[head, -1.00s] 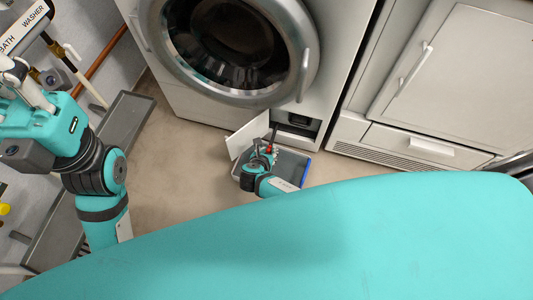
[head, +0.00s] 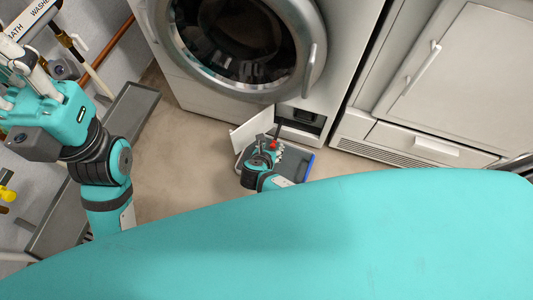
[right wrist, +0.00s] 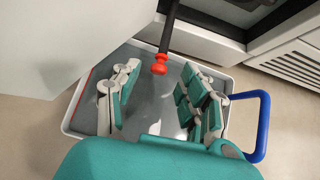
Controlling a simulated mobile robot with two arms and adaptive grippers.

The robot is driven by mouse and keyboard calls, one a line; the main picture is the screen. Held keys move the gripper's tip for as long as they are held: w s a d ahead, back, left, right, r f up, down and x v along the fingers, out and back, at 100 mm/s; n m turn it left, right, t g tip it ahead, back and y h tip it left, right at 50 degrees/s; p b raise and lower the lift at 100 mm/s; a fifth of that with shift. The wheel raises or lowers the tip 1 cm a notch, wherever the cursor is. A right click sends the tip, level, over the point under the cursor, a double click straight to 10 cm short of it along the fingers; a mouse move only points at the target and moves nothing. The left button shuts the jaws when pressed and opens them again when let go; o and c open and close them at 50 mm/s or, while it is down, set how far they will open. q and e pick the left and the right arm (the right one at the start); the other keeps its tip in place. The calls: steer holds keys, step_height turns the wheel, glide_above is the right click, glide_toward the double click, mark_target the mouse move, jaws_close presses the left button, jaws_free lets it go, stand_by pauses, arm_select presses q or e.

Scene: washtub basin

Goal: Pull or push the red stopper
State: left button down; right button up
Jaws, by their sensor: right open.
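The red stopper (right wrist: 160,64) sits on the end of a black hose (right wrist: 169,28) that hangs from the washer's low opening. It also shows as a small red spot in the head view (head: 273,145). My right gripper (right wrist: 161,82) is open over the grey tray (right wrist: 165,112). The stopper shows between its fingertips in the wrist view, with a gap on each side. The same gripper shows small by the tray in the head view (head: 270,153). My left gripper (head: 22,68) is at the upper left of the head view; its fingers are unclear.
The washer (head: 205,95) has an open white flap (head: 250,130) left of the low opening (head: 302,120). The tray has a blue handle (right wrist: 262,125) on its right. A white cabinet (head: 450,80) stands on the right. Bare floor (head: 190,150) lies left of the tray.

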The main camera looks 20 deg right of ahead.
steer(key=v, duration=0.9)
steer(key=shift+s, duration=0.2)
steer(key=shift+a+r, duration=0.1)
steer(key=shift+r, duration=0.05)
